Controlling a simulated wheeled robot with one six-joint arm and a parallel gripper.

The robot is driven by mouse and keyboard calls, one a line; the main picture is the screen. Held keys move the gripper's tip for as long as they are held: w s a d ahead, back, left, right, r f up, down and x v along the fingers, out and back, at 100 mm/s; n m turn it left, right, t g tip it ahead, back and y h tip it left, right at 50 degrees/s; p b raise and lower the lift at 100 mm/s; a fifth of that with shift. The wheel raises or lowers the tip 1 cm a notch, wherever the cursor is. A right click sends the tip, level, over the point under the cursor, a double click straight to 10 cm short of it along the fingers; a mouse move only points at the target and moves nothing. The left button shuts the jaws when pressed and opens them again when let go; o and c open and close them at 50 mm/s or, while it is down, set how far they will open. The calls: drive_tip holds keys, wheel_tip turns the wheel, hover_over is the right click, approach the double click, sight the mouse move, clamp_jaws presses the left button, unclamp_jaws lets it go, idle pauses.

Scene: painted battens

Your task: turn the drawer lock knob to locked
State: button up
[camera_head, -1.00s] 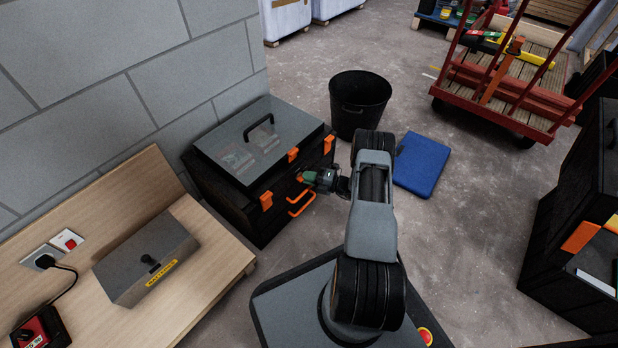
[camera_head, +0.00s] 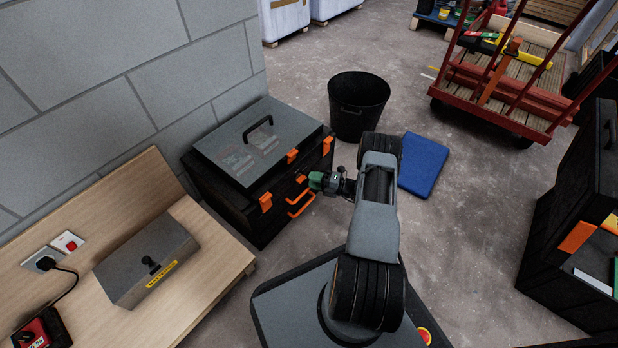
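A black tool chest (camera_head: 221,193) with a grey lid stands on the floor against the block wall. Its front has orange latches, an orange loop drawer handle (camera_head: 300,204) and a small orange knob (camera_head: 301,179) above the handle. Whether the knob points to locked is too small to tell.
A black bin (camera_head: 358,105) and a blue panel (camera_head: 423,164) are on the floor behind my arm. A wooden bench (camera_head: 200,288) with a grey box (camera_head: 145,262) is at left. Black storage (camera_head: 560,235) stands at right. A red trolley (camera_head: 500,105) is further back.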

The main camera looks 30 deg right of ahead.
drive_tip(key=p+v, duration=0.2)
drive_tip(key=v, duration=0.9)
drive_tip(key=a+r+n+g+h+p, duration=0.1)
drive_tip(key=a+r+n+g+p, duration=0.45)
drive_tip(key=r, duration=0.75)
drive_tip(key=w+a+r+n+g+h+p, duration=0.1)
drive_tip(key=a+r+n+g+p, duration=0.15)
drive_tip(key=r+n+p, duration=0.85)
drive_tip(key=a+r+n+g+h+p, duration=0.15)
drive_tip(key=a+r+n+g, duration=0.3)
drive_tip(key=r, duration=1.15)
drive_tip(key=s+a+r+n+t+h+p, duration=0.1)
drive_tip(key=s+a+r+n+h+p, duration=0.2)
drive_tip(key=r+n+p, duration=0.4)
drive_tip(key=s+a+r+n+t+h+p, duration=0.1)
drive_tip(key=s+a+r+n+h+p, duration=0.2)
drive_tip(key=r, duration=1.3)
drive_tip(key=s+a+r+n+t+h+p, duration=0.2)
drive_tip(key=s+a+r+n+h+p, duration=0.1)
drive_tip(key=s+r+n+p, duration=0.5)
wheel_tip(320, 180, up, 4)
drive_tip(key=n+p, duration=0.3)
drive_tip(key=n, duration=0.2)
drive_tip(key=shift+s+a+r+n, duration=0.15)
drive_tip(key=shift+a+r+n, duration=0.15)
drive_tip(key=shift+n, duration=0.1)
drive_tip(key=shift+h, duration=0.25)
